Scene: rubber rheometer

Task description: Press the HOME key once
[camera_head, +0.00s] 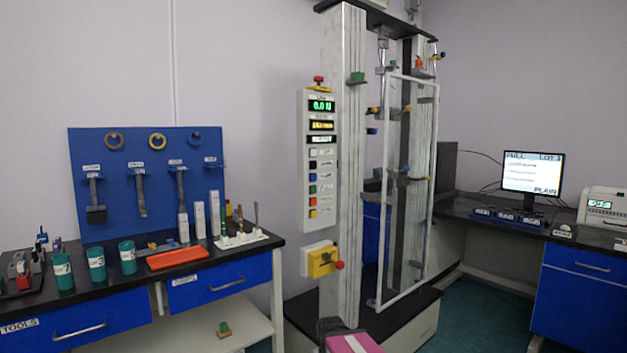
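A tall light-grey control panel (317,160) is fixed to the left column of the testing machine (345,200). Its top display (321,106) glows green and seems to read 0.0 N. An amber display (321,125) and a pale display (321,139) sit below it. Under these runs a column of small coloured keys, among them a blue key (312,177), a green key (312,189), a red key (312,201) and a yellow key (312,213). Their labels are too small to read, so I cannot tell which is HOME. My gripper is not recognisable in this view.
A white-framed guard (437,150) stands right of the column. A tool bench (100,279) is left, a monitor desk (590,262) right. A pink-and-black part shows at the bottom edge.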

